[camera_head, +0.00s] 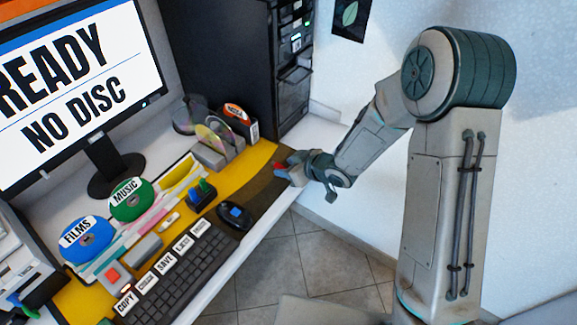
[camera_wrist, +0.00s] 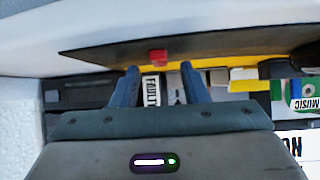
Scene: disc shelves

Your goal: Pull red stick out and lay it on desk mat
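The red stick (camera_wrist: 157,57) shows as a small red block against the dark part of the desk mat (camera_wrist: 215,43), just beyond the gap between my fingertips. In the head view a bit of the red stick (camera_head: 280,167) shows at the tip of my gripper (camera_head: 284,170), at the right end of the yellow and dark desk mat (camera_head: 262,157). My gripper (camera_wrist: 158,69) has its two fingers spread apart in the wrist view, with nothing clamped between them. I cannot tell whether the fingers touch the stick.
A black computer tower (camera_head: 225,55) stands behind the mat. A disc rack (camera_head: 215,150), a mouse (camera_head: 235,214) and a keyboard (camera_head: 185,270) lie left of my gripper. The monitor (camera_head: 75,85) reads "READY NO DISC". The white wall is close on the right.

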